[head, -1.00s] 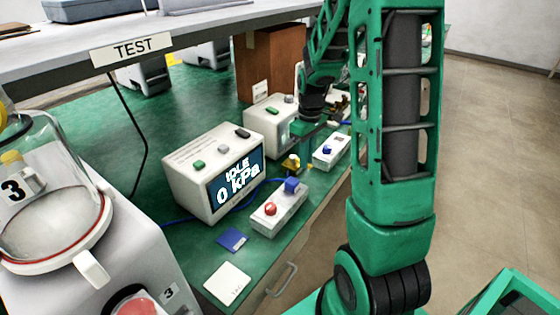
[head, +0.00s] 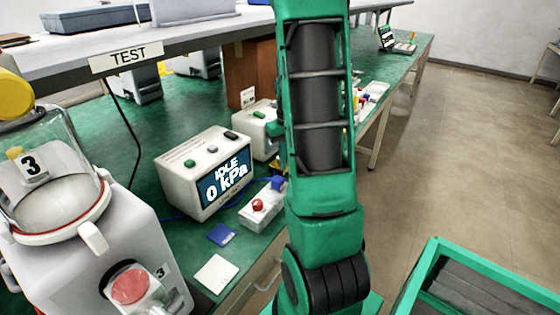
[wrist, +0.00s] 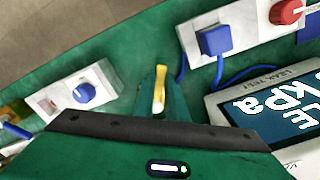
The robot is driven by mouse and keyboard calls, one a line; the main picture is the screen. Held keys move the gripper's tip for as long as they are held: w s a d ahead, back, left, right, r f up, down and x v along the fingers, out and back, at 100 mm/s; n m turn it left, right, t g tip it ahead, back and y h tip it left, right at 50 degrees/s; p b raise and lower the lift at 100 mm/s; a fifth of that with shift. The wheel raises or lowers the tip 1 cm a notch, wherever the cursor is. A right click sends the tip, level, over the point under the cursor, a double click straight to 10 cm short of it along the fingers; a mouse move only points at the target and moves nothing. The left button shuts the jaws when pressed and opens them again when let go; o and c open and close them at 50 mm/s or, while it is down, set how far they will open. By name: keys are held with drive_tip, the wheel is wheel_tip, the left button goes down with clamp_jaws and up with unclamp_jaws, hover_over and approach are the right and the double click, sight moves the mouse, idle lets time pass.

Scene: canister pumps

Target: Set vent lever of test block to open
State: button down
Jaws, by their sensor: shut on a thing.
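A yellow lever (wrist: 160,84) stands up between my gripper's green fingers in the wrist view. My gripper (wrist: 161,97) is shut on it. The block under the lever is mostly hidden by the fingers, so I cannot tell whether the lever is set to open.
A white box with a red knob and blue plug (wrist: 232,32) lies on one side of the lever. A white box with a blue knob (wrist: 84,93) lies on the other. A blue cable (wrist: 240,75) runs close by.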

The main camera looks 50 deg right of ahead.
drive_tip(key=shift+w+r, duration=0.15)
drive_tip(key=shift+w, duration=0.25)
drive_tip(key=c, duration=1.9)
unclamp_jaws()
drive_tip(key=shift+c, duration=0.2)
drive_tip(key=shift+o, duration=0.9)
drive_tip(key=shift+s, duration=0.2)
wheel_tip(320, 180, up, 11)
drive_tip(key=shift+f, duration=0.2)
drive_tip(key=shift+a, duration=0.15)
